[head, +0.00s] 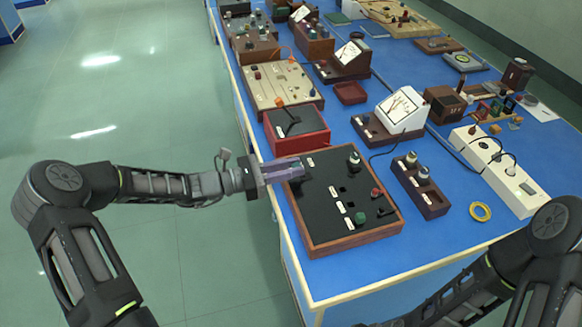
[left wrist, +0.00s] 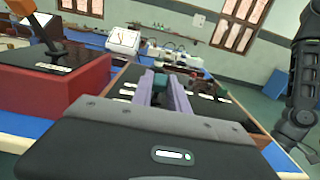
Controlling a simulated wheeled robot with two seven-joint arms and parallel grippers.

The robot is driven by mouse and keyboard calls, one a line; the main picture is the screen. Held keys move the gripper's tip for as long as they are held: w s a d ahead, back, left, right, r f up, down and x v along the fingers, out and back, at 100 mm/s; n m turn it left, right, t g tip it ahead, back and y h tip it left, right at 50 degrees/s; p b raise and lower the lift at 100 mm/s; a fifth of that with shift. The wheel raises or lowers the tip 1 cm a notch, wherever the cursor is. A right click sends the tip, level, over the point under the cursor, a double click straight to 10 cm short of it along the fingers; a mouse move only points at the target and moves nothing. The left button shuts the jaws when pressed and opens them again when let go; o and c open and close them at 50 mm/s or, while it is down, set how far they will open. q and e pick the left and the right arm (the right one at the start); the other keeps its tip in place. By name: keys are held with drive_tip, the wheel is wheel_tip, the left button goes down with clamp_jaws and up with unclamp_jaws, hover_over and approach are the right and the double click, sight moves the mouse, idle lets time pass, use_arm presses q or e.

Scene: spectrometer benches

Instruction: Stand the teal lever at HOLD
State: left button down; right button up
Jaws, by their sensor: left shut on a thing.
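The black panel (head: 325,215) in a wooden frame lies at the table's near left edge, with several white labels too small to read. My left gripper (head: 290,169) reaches in from the left over the panel's far left corner. In the left wrist view its purple fingers (left wrist: 168,92) are shut on a small teal piece, the teal lever (left wrist: 160,83); only its end shows between them. The lever's base and its angle are hidden by the fingers and the gripper body. My right arm shows at the right, but its gripper is out of view.
A red box (head: 298,128) with an orange-handled lever stands right behind the panel, close to my left gripper. Blue table (head: 440,240) is clear at the front right.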

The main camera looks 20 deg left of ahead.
use_arm(q)
drive_tip(key=shift+r, duration=0.15)
drive_tip(key=g+y+p, duration=0.1)
drive_tip(key=p, duration=0.1)
drive_tip(key=d+r+y+p, duration=0.1)
drive_tip(key=p, duration=0.2)
drive_tip(key=w+d+g+y+p, duration=0.1)
drive_tip(key=y+p, duration=0.1)
drive_tip(key=p, duration=0.1)
drive_tip(key=shift+d+r+g, duration=0.15)
drive_tip(key=shift+r+g, duration=0.15)
drive_tip(key=shift+r, duration=0.1)
drive_tip(key=shift+w+f+y+p, duration=0.25)
drive_tip(key=shift+f+y+p, duration=0.05)
drive_tip(key=shift+f, duration=0.15)
drive_tip(key=c, duration=1.3)
unclamp_jaws()
